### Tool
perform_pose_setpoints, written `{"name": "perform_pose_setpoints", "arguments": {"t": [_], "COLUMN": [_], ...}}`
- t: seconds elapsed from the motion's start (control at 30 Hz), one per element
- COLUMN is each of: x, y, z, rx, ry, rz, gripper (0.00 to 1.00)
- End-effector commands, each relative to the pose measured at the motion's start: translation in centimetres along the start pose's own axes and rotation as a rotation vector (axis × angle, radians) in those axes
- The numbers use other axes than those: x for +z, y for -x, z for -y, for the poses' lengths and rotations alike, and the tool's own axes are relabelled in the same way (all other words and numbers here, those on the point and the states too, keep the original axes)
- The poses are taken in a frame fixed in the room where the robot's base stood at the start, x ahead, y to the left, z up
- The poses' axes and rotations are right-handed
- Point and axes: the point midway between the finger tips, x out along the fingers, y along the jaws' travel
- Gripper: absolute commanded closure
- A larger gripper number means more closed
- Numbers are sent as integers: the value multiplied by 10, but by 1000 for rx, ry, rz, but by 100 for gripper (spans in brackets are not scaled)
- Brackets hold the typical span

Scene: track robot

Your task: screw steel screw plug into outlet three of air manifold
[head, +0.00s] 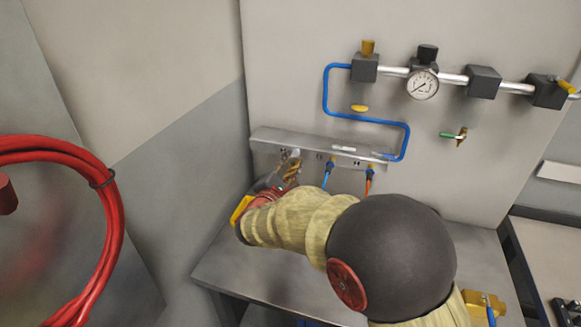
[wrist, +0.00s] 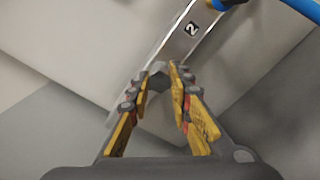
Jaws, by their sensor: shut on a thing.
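The air manifold (head: 268,134) is a long grey metal bar low on the wall panel. It also runs diagonally through the wrist view (wrist: 176,48), with a "2" label near the top. My gripper (head: 291,168) is at the manifold's left end, left of the hose outlets. In the wrist view my gripper (wrist: 160,75) is shut on a small grey piece, the steel screw plug (wrist: 157,83), which lies over the bar between the fingertips. Outlet three is hidden behind the plug and fingers. I cannot tell how far the plug is seated.
Two hoses, one blue (head: 327,180) and one orange-tipped (head: 369,184), hang from outlets right of my gripper. A blue pipe (head: 372,119) joins the manifold to the regulator line with its gauge (head: 423,84). A grey bench (head: 222,268) lies below; a red hose coil (head: 112,225) is at left.

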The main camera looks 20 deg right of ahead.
Motion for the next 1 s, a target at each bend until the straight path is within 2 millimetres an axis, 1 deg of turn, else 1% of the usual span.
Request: {"name": "perform_pose_setpoints", "arguments": {"t": [0.03,0.6,1.0], "x": [-1,-1,0], "y": [0,0,0], "z": [2,1,0], "rx": [0,0,-1], "ry": [-13,-145,-158], "rz": [0,0,0], "gripper": [100,100,100]}}
